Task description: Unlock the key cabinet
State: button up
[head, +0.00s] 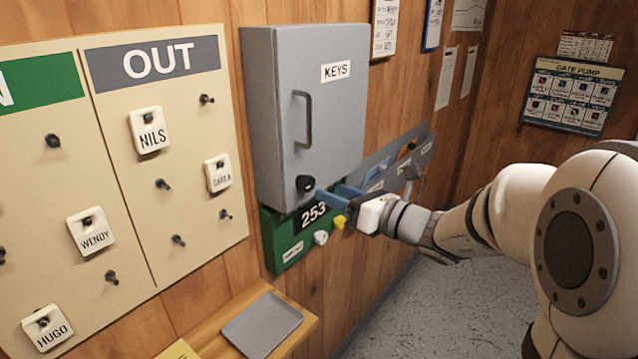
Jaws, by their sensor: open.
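The grey key cabinet (313,120) hangs on the wooden wall with its door shut. It has a "KEYS" label (336,71), a vertical bar handle (307,119) and a round black lock knob (305,184) low on the door. My gripper (325,196) is at the cabinet's lower right, its blue fingers pointing left toward the knob. The fingertips are just right of the knob; I cannot tell whether they touch it. The gripper is open, and I see nothing held in it. The knob's far side is hidden.
Below the cabinet is a green panel (273,240) with a "253" display (313,214), and white and yellow knobs. Grey wall bins (415,150) are behind my gripper. A tag board (185,200) is at left. A grey tray (262,325) lies on a wooden shelf.

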aim_at(311, 184)
jog(key=x, duration=0.6)
jog(key=shift+a+p, duration=0.1)
jog(key=shift+p, duration=0.3)
jog(key=shift+c, duration=0.2)
